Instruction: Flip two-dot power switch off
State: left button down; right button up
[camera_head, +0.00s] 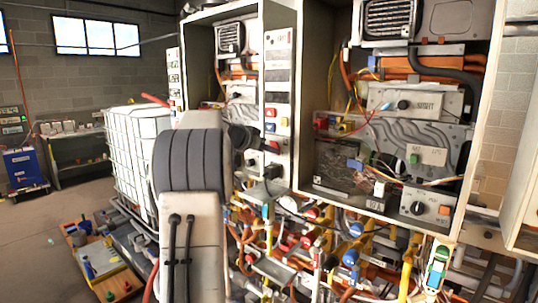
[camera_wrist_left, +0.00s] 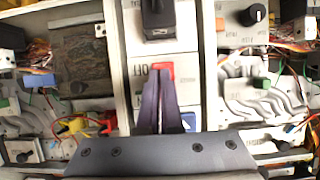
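In the left wrist view, my left gripper (camera_wrist_left: 160,84) has its two dark fingers together, with nothing seen between them. The tips are in front of a red rocker switch (camera_wrist_left: 163,68) on a white vertical panel strip (camera_wrist_left: 122,60) and hide part of it; I cannot tell whether they touch it. A black switch (camera_wrist_left: 157,14) sits higher on the strip, and a blue button (camera_wrist_left: 188,121) lies lower right, beside the fingers. No two-dot mark can be made out. My right gripper is out of view.
Open heater cabinets (camera_head: 300,95) with wires and knobs flank the strip. Colored pipes and valves (camera_head: 350,257) crowd below. A white caged tank (camera_head: 133,150) stands left, with a low wooden tray (camera_head: 105,275) before it.

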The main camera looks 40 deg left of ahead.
pick_arm(q)
jog(key=shift+r, duration=0.1)
jog(key=shift+w+r+p, duration=0.1)
jog(key=shift+r+p, duration=0.2)
jog(key=shift+r, duration=0.65)
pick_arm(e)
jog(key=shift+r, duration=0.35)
pick_arm(q)
jog(key=shift+d, duration=0.1)
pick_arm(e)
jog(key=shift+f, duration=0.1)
pick_arm(q)
jog(key=shift+s+r, duration=0.15)
jog(key=shift+s, duration=0.05)
jog(key=b+v, duration=0.4)
jog(key=v, duration=0.9)
jog(key=shift+r, duration=0.35)
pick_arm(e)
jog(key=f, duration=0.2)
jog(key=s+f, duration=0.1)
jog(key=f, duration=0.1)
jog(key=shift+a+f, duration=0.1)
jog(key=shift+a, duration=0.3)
